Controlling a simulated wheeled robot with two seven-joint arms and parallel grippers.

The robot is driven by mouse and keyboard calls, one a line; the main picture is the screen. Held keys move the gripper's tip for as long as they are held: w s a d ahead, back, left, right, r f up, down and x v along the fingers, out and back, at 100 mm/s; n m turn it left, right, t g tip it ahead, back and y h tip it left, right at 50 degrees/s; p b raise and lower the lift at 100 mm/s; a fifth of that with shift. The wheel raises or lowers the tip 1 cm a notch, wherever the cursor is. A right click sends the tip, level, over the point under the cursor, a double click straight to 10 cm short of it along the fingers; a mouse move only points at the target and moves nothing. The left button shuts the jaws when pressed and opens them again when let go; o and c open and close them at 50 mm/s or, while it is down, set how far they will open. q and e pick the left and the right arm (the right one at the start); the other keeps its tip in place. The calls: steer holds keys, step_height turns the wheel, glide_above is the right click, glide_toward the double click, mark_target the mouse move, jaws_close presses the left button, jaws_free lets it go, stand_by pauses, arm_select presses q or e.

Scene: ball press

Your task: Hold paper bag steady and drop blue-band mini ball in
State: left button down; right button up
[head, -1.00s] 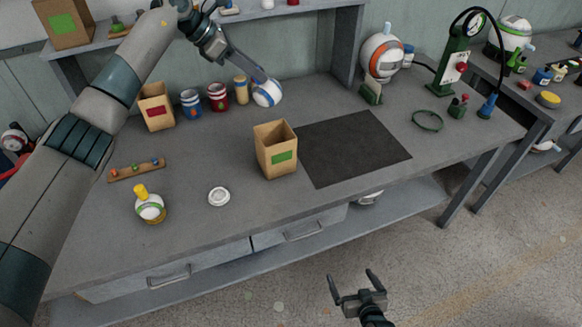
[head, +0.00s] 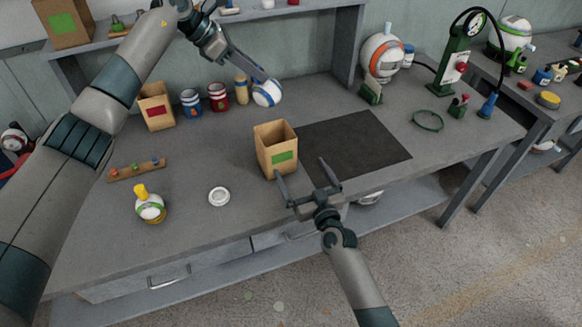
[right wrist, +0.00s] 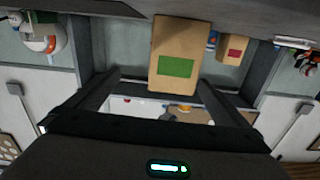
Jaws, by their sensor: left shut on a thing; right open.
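The white mini ball with a blue band (head: 268,95) is held by my left gripper (head: 262,82), which is shut on it, up and behind the bag in the head view. The open brown paper bag with a green patch (head: 277,141) stands upright on the workbench, left of the dark mat. My right gripper (head: 302,172) is open and empty, in front of the bag and apart from it. In the right wrist view the bag (right wrist: 178,50) shows ahead, between and beyond the spread fingers (right wrist: 158,80). The inside bottom of the bag is hidden.
A bag with a red patch (head: 157,110) and several jars (head: 217,97) stand at the back left. A white-green ball with a yellow top (head: 150,206) and a white ring (head: 219,197) are at front left. The dark mat (head: 352,146) is bare.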

steer(key=a, duration=0.1)
steer(key=a+r, duration=0.1)
steer(key=a+n+y, duration=0.1)
steer(key=shift+w+r, duration=0.25)
steer(key=shift+w, duration=0.15)
glide_toward(270, 132)
steer(key=shift+x, duration=2.5)
steer(key=shift+r, duration=0.1)
steer(key=c, duration=1)
